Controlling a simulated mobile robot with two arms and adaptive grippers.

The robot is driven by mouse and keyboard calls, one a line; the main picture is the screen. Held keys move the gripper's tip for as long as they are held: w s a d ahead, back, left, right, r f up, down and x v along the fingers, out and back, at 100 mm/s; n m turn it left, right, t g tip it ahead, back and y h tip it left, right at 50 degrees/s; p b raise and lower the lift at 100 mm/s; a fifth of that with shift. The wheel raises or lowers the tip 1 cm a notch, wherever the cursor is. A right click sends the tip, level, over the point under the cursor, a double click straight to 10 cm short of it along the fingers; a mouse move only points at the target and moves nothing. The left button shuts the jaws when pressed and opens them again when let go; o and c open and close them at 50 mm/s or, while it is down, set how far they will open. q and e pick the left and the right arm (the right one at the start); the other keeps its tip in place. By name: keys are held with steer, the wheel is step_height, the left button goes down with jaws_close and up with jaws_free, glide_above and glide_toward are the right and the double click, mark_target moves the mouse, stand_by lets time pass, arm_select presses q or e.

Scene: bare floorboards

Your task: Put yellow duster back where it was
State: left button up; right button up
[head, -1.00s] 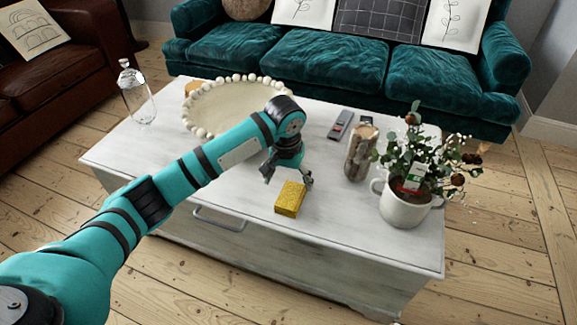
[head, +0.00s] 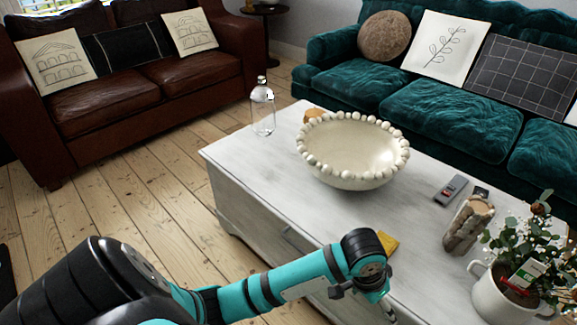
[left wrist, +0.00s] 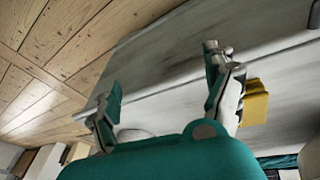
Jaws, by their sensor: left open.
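The yellow duster (head: 388,242) is a small yellow block lying on the white table (head: 240,155), partly hidden behind my left arm in the head view. It also shows in the left wrist view (left wrist: 255,102), just outside the right-hand finger. My left gripper (head: 364,302) is low in the head view, by the table's near edge, on the near side of the duster. In the left wrist view my left gripper (left wrist: 163,76) has its fingers spread, with nothing between them. My right gripper is not in view.
On the table stand a beaded bowl (head: 345,160), a glass bottle (head: 262,108), a remote (head: 450,190), a wooden log-like piece (head: 467,225) and a potted plant (head: 500,295). An orange thing (head: 313,114) sits behind the bowl.

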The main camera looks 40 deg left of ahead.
arm_select(q)
steer(key=s+a+y, duration=0.1)
steer(key=s+a, duration=0.4)
steer(key=s, duration=0.3)
steer(key=s+a+n+t+y, duration=0.1)
steer(key=s+a, duration=0.4)
steer(key=s, duration=0.4)
steer(key=shift+s+a+f, duration=0.15)
steer(key=shift+s+f, duration=0.15)
steer(key=shift+f, duration=0.1)
